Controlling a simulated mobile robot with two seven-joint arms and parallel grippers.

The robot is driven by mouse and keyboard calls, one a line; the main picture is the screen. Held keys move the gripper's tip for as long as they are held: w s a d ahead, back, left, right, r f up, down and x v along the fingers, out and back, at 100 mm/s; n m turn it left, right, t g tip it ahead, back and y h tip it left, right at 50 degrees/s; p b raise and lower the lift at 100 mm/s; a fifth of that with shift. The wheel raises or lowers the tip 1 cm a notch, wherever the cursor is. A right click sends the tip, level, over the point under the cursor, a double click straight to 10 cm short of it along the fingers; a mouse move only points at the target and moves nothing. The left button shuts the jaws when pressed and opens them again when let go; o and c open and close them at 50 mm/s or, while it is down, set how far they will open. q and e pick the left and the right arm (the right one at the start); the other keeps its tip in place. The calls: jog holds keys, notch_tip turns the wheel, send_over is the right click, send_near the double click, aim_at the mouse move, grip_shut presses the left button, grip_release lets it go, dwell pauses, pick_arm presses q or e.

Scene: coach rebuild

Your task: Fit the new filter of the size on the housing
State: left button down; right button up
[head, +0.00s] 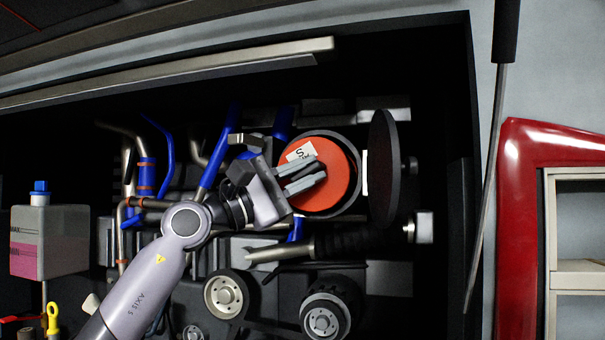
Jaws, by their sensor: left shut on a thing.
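The filter (338,192) is an orange round disc with a white label at its upper left that reads S. It lies within the outline of the round dark housing (361,150), whose rim shows above and to the right of it. How deep the filter sits cannot be told. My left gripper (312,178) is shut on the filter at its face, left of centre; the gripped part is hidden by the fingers. The round housing cover (383,168) stands swung open on the right. My right gripper is not in view.
Blue and metal pipes (215,160) crowd the left of the bay. Pulleys (226,295) and a dark ribbed hose (350,242) lie below the housing. A coolant tank (50,242) stands far left. A thin strut (487,190) and red bodywork (520,230) are at right.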

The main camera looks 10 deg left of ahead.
pick_arm(q)
jog(key=shift+w+d+r, duration=0.1)
jog(key=shift+w, duration=2.6)
jog(key=c, duration=1)
grip_release()
jog(key=shift+c, duration=0.2)
jog(key=o, duration=0.5)
jog(key=shift+w, duration=0.1)
